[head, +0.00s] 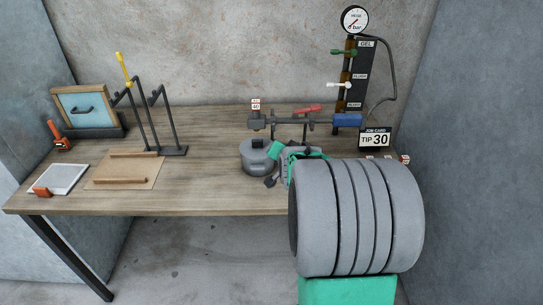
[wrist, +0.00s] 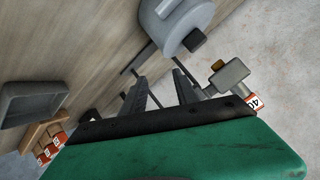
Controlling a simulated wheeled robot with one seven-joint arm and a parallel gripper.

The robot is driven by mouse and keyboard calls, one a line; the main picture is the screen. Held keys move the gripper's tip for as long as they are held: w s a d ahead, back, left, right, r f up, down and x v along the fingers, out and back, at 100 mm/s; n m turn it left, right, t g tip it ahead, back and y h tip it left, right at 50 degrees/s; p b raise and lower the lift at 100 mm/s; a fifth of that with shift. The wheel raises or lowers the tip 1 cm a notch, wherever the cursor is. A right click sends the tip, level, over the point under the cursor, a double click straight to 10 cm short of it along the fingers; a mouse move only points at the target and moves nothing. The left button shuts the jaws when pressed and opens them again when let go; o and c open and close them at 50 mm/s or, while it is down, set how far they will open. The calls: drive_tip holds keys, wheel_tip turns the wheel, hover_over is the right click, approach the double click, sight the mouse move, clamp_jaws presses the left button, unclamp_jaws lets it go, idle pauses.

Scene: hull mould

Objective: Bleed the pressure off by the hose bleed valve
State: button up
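A pipe assembly with a red lever (head: 308,108) stands at the back right of the bench, with a blue grip (head: 347,120) at its right end. Which part is the hose bleed valve I cannot tell for sure. A round pressure gauge (head: 354,20) tops a dark board (head: 357,75) with a green lever (head: 343,52) and a white lever (head: 338,85). Its reading is too small to tell. My gripper (wrist: 160,76) is open and empty, its fingers apart, just above the bench beside the grey lidded pot (wrist: 175,22). In the head view, my arm partly hides it.
The pot (head: 257,160) and the pipe end tagged 40 (head: 255,105) are close obstacles. A job card reading TIP 30 (head: 375,139) stands at right. A wire rack (head: 150,115), framed panel (head: 88,107), wooden board (head: 125,171) and white tray (head: 62,178) occupy the left.

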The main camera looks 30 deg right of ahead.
drive_tip(key=shift+n+g+y, duration=0.4)
drive_tip(key=shift+n+y, duration=0.2)
drive_tip(key=shift+n, duration=0.3)
drive_tip(key=a, duration=0.5)
drive_tip(key=shift+s+a+r, duration=0.15)
drive_tip(key=shift+s+r, duration=0.1)
drive_tip(key=shift+s, duration=0.1)
